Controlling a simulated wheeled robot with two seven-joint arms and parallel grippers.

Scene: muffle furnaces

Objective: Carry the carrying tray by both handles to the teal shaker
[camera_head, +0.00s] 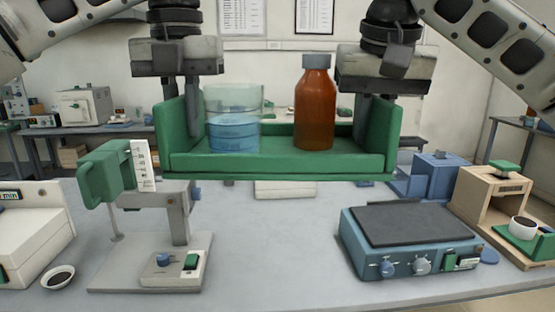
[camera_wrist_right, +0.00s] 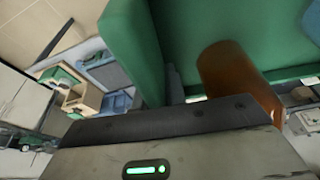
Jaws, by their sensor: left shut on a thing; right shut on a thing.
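The green carrying tray (camera_head: 275,166) hangs level in the air above the bench in the head view. It bears a glass beaker with blue liquid (camera_head: 233,134) and an upright brown bottle (camera_head: 314,110) with a grey cap. My left gripper (camera_head: 187,115) is shut on the tray's left end and my right gripper (camera_head: 367,112) on its right end; the fingertips are partly hidden. The right wrist view shows the tray's green wall (camera_wrist_right: 133,45) and the brown bottle (camera_wrist_right: 235,78) close by. The teal shaker (camera_head: 405,245), with a dark flat top, stands on the bench at lower right, below the tray.
A stand with a green head (camera_head: 150,270) is on the left, by a small dish (camera_head: 58,277) and a white device (camera_head: 32,235). A wooden unit with a white cup (camera_head: 490,200) and a blue device (camera_head: 435,175) are at right. The bench middle (camera_head: 270,240) is clear.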

